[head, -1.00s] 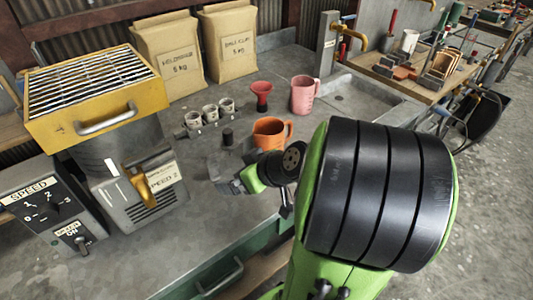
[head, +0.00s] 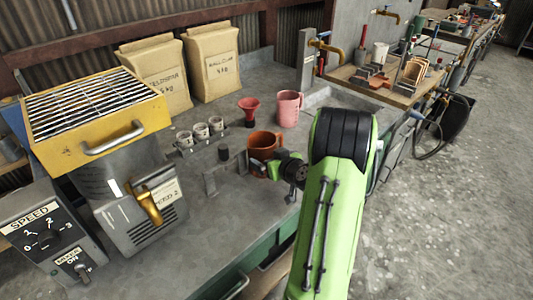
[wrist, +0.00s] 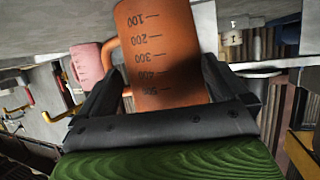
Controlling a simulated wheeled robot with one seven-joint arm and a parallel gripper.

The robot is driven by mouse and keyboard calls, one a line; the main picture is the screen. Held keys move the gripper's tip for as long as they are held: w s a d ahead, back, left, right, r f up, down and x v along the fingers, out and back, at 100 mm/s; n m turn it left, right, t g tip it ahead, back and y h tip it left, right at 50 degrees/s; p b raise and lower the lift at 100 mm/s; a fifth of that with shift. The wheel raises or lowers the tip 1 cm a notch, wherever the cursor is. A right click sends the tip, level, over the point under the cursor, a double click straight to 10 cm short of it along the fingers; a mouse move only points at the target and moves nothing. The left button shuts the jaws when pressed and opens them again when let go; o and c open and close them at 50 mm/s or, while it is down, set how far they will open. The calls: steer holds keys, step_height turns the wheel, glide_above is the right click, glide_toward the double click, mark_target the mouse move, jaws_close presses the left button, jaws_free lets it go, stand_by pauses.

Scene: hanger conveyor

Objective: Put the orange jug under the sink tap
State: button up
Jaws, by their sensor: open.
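The orange jug (head: 263,142) stands upright on the grey counter, left of my green arm. My gripper (head: 262,168) is open and low at the jug's near side, partly hidden by my wrist. In the wrist view, which looks upside down, the orange jug (wrist: 160,45) with its printed scale shows between the two dark fingers of my gripper (wrist: 155,80). Whether they touch it I cannot tell. Its handle is on the left there. The sink tap (head: 326,45) is brass, on a grey post behind the sink (head: 320,97), whose basin is partly hidden by my arm.
A pink jug (head: 288,108) and a red funnel (head: 249,110) stand behind the orange jug. Several small cups in a rack (head: 201,132) and a dark grey stand (head: 210,180) are to its left. A yellow-topped mixer (head: 95,115) fills the left.

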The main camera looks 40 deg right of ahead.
steer(key=x, duration=0.3)
steer(key=shift+s, duration=0.1)
steer(key=c, duration=0.9)
steer(key=shift+r, duration=0.55)
steer(key=r, duration=0.1)
steer(key=s+r, duration=0.1)
steer(key=shift+r+p, duration=0.25)
steer(key=shift+p, duration=0.1)
steer(key=s+a+b, duration=0.1)
steer(key=s+b, duration=0.1)
steer(key=s, duration=0.3)
steer(key=s+a+b, duration=0.1)
steer(key=s+b, duration=0.1)
steer(key=s, duration=0.4)
steer(key=s+a+b, duration=0.2)
steer(key=s, duration=0.3)
steer(key=shift+s+b, duration=0.25)
steer(key=shift+b, duration=0.1)
